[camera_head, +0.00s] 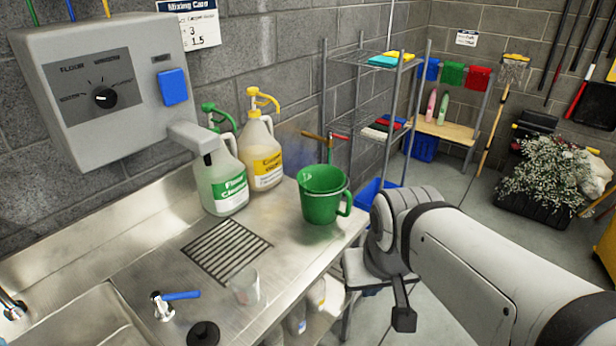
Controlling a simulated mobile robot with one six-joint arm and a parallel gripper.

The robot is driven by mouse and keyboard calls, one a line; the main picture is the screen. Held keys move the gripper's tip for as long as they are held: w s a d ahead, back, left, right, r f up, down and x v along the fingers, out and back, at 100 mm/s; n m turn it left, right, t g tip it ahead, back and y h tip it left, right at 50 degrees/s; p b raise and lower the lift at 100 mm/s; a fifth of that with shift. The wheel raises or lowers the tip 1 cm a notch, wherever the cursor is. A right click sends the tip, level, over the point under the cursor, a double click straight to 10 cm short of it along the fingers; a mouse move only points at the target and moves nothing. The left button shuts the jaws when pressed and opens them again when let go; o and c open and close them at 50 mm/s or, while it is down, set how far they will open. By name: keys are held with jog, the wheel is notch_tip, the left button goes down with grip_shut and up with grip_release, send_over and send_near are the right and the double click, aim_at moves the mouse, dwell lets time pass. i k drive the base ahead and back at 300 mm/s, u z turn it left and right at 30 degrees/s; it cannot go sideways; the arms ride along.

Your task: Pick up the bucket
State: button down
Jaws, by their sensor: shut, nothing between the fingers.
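The green bucket (322,207) stands upright on the steel counter (290,225), near its right end. Its side handle faces right, and its open top shows a dark green inside. My gripper (403,318) shows as a small dark end below my arm, right of the bucket and beyond the counter's edge. It is shut and empty, apart from the bucket. The arm hides part of the gripper's mounting, and the separate fingers are hard to make out.
Two jugs, labelled green (226,180) and yellow (262,153), stand left of the bucket. A clear cup (245,287) is nearer, by a drain grate (227,250). A grey dispenser (105,85) hangs at left. A wire rack (362,95) stands behind the bucket.

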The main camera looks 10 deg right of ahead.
aim_at(321, 189)
jog(key=z, duration=5.8)
jog(key=i, duration=0.1)
jog(key=z, duration=2.9)
jog(key=k, duration=1.75)
jog(key=z, duration=1.85)
jog(key=i, duration=0.95)
